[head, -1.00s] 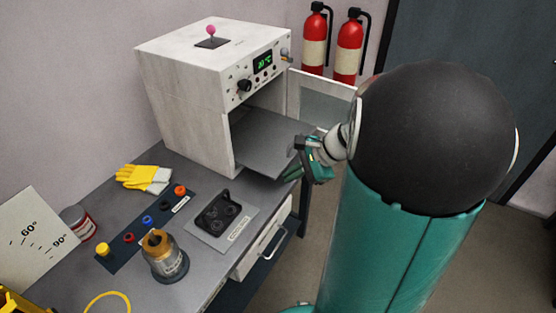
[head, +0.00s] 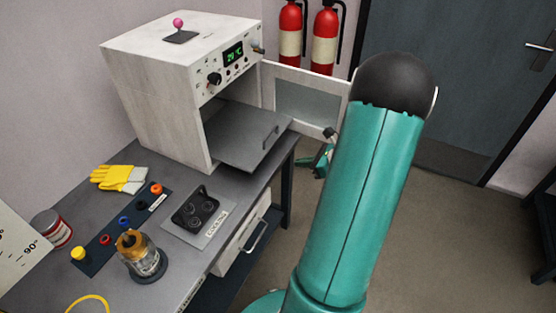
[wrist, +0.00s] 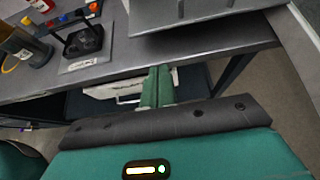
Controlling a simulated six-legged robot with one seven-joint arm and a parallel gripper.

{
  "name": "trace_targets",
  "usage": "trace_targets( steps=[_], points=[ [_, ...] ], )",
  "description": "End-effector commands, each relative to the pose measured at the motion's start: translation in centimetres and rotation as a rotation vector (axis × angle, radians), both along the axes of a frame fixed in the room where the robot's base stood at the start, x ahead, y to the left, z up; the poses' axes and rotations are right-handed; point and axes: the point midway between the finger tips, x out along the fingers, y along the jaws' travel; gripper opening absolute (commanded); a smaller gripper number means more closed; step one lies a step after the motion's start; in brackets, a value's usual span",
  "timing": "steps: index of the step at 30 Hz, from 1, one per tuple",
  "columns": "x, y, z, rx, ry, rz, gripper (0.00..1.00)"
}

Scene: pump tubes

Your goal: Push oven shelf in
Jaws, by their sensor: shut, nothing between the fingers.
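The grey oven shelf (head: 243,132) sticks partway out of the open white oven (head: 160,85) in the head view. A handle (head: 270,136) stands on its front end. The oven door (head: 308,96) is swung open to the right. My gripper (head: 325,158) is beyond the shelf's front end, lower and to the right, partly hidden by my arm. The wrist view shows its two green fingers (wrist: 157,86) together and empty, apart from the shelf (wrist: 195,14) at the top of that view.
The bench (head: 130,166) holds yellow gloves (head: 120,178), a row of coloured sockets (head: 122,225), a black component on a plate (head: 197,209) and a glass-and-brass vessel (head: 141,256). Fire extinguishers (head: 325,38) hang behind the oven. Open floor lies to the right.

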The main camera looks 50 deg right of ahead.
Motion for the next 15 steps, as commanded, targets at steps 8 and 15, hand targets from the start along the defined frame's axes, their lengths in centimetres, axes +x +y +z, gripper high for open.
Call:
trace_targets(
  steps=[8,15],
  points=[
    [3.6,1.2,-2.3,0.002,0.002,0.002,0.0],
    [7.7,2.4,-4.7,0.002,0.001,0.006,0.0]
  ],
)
